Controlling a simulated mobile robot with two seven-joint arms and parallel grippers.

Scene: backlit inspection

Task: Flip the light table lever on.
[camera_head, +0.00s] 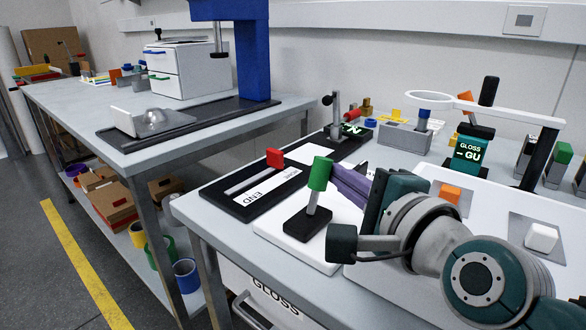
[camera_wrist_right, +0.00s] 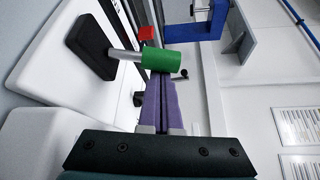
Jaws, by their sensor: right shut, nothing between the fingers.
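The lever has a green cylindrical handle (camera_head: 320,173) on a grey shaft that rises from a black base (camera_head: 308,221). The base stands on a white panel near the front edge of the table, and the shaft leans slightly. My right gripper (camera_head: 340,174) has purple fingers, closed together and empty, with their tips right beside the green handle. In the right wrist view the closed fingers (camera_wrist_right: 160,84) point at the green handle (camera_wrist_right: 161,60), which hides their very tips. I cannot tell if they touch it. My left gripper is not in view.
A black slider fixture (camera_head: 226,204) with a red knob (camera_head: 274,157) lies just left of the lever. A second table (camera_head: 75,110) is at the back left.

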